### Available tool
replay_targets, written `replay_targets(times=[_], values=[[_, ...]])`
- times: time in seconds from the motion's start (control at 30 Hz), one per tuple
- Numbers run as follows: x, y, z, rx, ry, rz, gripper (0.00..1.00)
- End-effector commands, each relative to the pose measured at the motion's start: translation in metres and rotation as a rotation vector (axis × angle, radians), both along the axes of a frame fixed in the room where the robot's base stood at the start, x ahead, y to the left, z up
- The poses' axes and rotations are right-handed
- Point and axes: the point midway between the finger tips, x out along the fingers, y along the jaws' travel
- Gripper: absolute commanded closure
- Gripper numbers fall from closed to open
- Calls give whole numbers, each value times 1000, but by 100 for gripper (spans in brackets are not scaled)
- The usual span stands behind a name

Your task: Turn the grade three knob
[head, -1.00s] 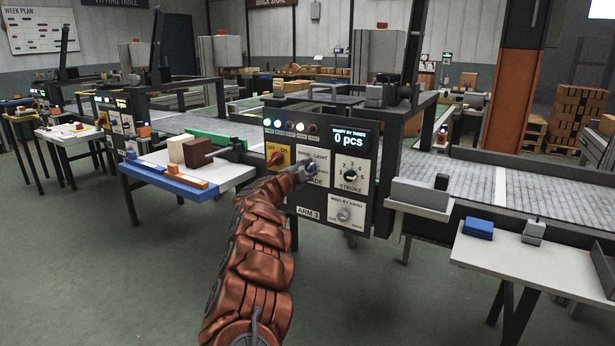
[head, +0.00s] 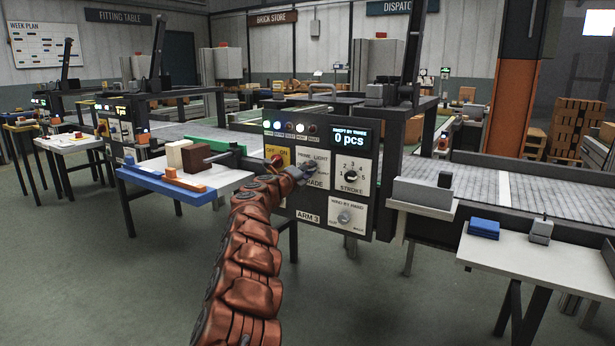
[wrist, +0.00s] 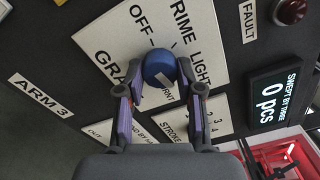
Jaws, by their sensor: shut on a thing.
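The grade knob (wrist: 158,68) is a round blue knob with a white pointer mark on a white plate (wrist: 105,33) of panel ARM 3. In the wrist view, the plate's lettering includes OFF, PRIME and LIGHT, plus a partly hidden word ending in RNT. The white mark faces down and slightly right in that view, towards that partly hidden word. My gripper (wrist: 158,88) is shut on the knob, one finger on each side. In the head view, my gripper (head: 304,174) is at the plate and hides most of the knob.
Beside the plate are a red switch (head: 277,161) on yellow, a STROKE dial (head: 352,172) and a lower grey knob (head: 344,216). The display (head: 350,138) reads 0 pcs. A side table with bricks (head: 225,181) stands close left of my arm.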

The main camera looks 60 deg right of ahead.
Motion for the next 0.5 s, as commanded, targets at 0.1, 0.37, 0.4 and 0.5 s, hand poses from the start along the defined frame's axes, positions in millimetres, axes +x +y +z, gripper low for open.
replay_targets(times=[0.1,0.37,0.4,0.5], values=[[0,0,-3,5,-51,-1,99],[0,0,-3,8,-108,-1,99],[0,0,-3,8,-112,-1,99],[0,0,-3,9,-118,-1,99]])
